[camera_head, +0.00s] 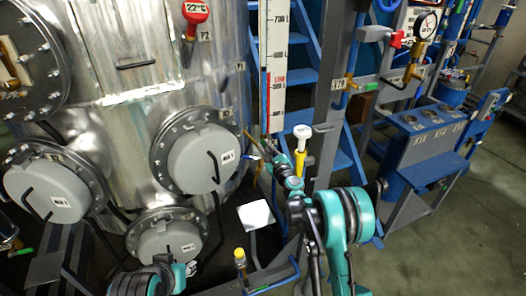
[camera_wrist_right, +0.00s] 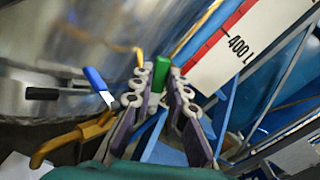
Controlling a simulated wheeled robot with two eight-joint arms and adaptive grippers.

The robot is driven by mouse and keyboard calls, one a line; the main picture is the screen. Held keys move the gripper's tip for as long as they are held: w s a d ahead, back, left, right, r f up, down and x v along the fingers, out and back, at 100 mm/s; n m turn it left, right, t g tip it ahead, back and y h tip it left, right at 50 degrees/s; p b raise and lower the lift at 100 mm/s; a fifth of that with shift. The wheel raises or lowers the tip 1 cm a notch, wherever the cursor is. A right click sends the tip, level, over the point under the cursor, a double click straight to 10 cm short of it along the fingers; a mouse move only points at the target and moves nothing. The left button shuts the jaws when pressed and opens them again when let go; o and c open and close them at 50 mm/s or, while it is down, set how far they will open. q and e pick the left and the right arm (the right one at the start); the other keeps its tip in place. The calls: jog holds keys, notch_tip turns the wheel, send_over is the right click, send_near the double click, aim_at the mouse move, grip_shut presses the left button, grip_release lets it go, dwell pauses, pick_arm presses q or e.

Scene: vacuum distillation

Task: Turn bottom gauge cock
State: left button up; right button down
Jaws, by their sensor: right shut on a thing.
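The level gauge's tall white scale (camera_head: 278,60) with its red strip stands beside the steel vessel in the head view. Its lower part, marked 400 L, also shows in the right wrist view (camera_wrist_right: 235,45). My right gripper (camera_head: 264,146) is at the foot of this scale. In the right wrist view its two fingers (camera_wrist_right: 168,80) are shut on a green cock handle (camera_wrist_right: 161,66). The handle's tip shows between the fingertips; the cock body is mostly hidden.
The steel vessel (camera_head: 130,70) with round grey covers stands close on the left. A blue lever (camera_wrist_right: 95,79) and a brass fitting (camera_wrist_right: 75,138) are near the fingers. A white-topped yellow post (camera_head: 301,150) is just right of the gripper. Open floor lies at right.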

jog(key=shift+w+d+r+m+b, duration=0.2)
jog(key=shift+d+m, duration=0.2)
jog(key=shift+m, duration=0.55)
jog(key=shift+w+d+r+m+b, duration=0.15)
jog(key=shift+d+m, duration=0.25)
jog(key=shift+m, duration=0.55)
jog(key=shift+s+f, duration=0.1)
jog(key=c, duration=1.8)
grip_release()
jog(key=shift+o, duration=0.2)
jog(key=v, duration=1.2)
